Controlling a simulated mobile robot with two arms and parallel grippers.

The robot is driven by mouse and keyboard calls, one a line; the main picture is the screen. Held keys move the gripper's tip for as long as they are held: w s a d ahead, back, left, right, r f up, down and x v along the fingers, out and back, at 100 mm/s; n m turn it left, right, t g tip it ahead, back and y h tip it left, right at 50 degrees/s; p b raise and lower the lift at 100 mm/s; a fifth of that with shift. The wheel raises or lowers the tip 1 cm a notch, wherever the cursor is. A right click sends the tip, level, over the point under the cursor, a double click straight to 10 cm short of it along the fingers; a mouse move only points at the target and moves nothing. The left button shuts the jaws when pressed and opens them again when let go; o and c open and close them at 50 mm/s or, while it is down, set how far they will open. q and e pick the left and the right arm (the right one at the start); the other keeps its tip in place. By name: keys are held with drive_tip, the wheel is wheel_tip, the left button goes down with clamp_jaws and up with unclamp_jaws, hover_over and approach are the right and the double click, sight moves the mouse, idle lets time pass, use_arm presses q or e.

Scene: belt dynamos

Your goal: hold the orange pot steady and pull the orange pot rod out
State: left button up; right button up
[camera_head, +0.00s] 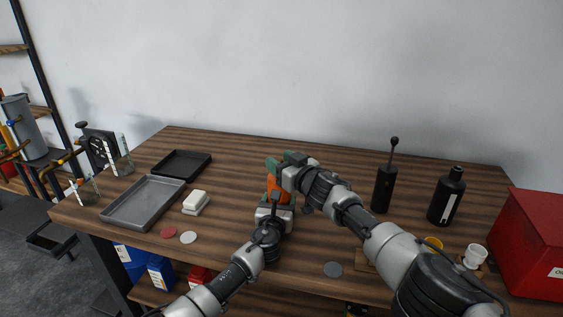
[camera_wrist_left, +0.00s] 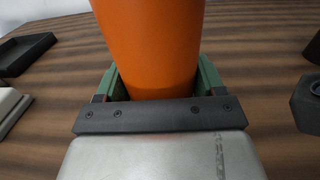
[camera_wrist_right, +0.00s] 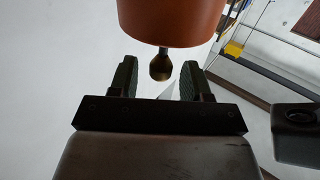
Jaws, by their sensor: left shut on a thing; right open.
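The orange pot (camera_head: 279,188) stands near the middle of the table, partly hidden by my arms. In the left wrist view the orange pot (camera_wrist_left: 150,40) fills the space between the green fingers. My left gripper (camera_wrist_left: 158,82) is shut on it from the near side. My right gripper (camera_head: 280,167) is at the pot's top, and its fingers are open. In the right wrist view the pot (camera_wrist_right: 172,22) is at the top, and the dark knob of the orange pot rod (camera_wrist_right: 160,66) shows between the spread fingers, apart from both.
A black pot with a ball-topped rod (camera_head: 384,188) and a black bottle (camera_head: 447,197) stand on the right, near a red box (camera_head: 530,245). Grey tray (camera_head: 145,203), black tray (camera_head: 181,163) and white blocks (camera_head: 196,203) lie left. The back of the table is clear.

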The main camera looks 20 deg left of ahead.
sight(282, 161)
use_arm(q)
drive_tip(key=shift+f, duration=0.1)
use_arm(e)
clamp_jaws()
wheel_tip(282, 161, up, 8)
drive_tip(key=shift+f, duration=0.25)
use_arm(q)
drive_tip(key=shift+a+f, duration=0.1)
use_arm(e)
drive_tip(key=shift+w+r, duration=0.1)
drive_tip(key=shift+c, duration=0.9)
unclamp_jaws()
use_arm(q)
drive_tip(key=shift+s, duration=0.1)
use_arm(e)
drive_tip(key=shift+o, duration=0.9)
drive_tip(key=shift+s+d, duration=0.1)
drive_tip(key=shift+s, duration=0.1)
